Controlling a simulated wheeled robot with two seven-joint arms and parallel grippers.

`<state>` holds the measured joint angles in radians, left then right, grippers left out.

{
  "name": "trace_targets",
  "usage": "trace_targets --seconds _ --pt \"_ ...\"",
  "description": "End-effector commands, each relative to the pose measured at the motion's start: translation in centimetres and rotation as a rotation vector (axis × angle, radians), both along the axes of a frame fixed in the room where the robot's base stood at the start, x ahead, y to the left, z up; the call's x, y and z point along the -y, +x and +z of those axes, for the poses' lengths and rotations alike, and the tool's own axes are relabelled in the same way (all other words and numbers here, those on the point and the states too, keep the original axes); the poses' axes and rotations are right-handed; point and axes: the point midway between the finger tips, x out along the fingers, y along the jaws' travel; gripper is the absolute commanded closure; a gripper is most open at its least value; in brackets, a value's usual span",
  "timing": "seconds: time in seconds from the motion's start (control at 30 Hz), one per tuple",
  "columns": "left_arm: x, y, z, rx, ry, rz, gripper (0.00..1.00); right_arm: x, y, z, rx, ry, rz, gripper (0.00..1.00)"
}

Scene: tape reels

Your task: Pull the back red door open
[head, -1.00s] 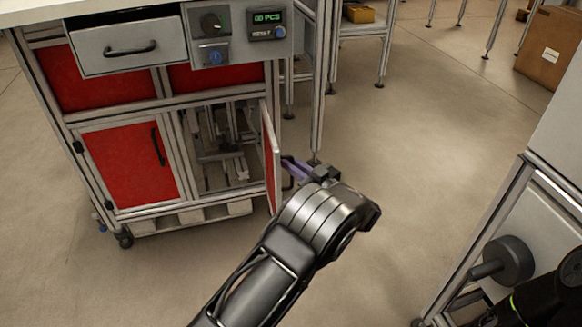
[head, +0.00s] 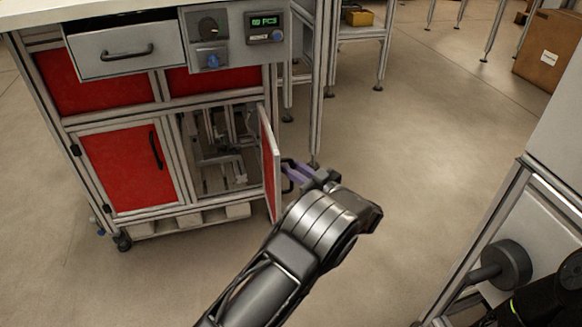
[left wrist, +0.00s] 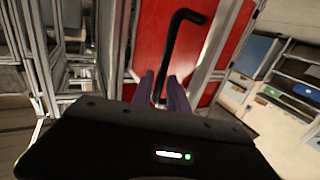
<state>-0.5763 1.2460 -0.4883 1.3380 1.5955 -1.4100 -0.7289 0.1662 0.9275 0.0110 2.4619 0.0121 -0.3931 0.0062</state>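The back red door (head: 269,165) is on the right part of the workbench cabinet and stands swung outward, almost edge-on in the head view. Its red face (left wrist: 130,45) and black bar handle (left wrist: 172,45) show in the left wrist view. My left gripper (head: 298,171) is beside the door's outer face at the handle (head: 287,177). Its two purple fingers (left wrist: 161,88) are apart, on either side of the handle's lower end, with visible gaps. Contact with the handle cannot be told. My right gripper is not in view.
The opened compartment (head: 222,150) shows metal frames inside. A second red door (head: 130,168) to the left is closed, below a white drawer (head: 128,50). A metal post (head: 319,90) stands behind my gripper. Clear floor (head: 420,150) lies to the right.

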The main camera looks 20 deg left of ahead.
Motion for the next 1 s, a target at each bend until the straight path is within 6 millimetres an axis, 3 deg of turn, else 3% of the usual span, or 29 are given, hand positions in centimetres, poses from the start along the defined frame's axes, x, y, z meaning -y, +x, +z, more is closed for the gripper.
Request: trace_targets --seconds 0.43,1.0 --pt "5.9 -2.8 0.2 0.000 0.003 -0.003 0.80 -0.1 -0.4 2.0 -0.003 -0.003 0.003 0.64" --pt "6.5 -3.2 0.0 0.000 0.001 0.000 0.80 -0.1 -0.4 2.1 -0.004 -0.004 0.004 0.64"
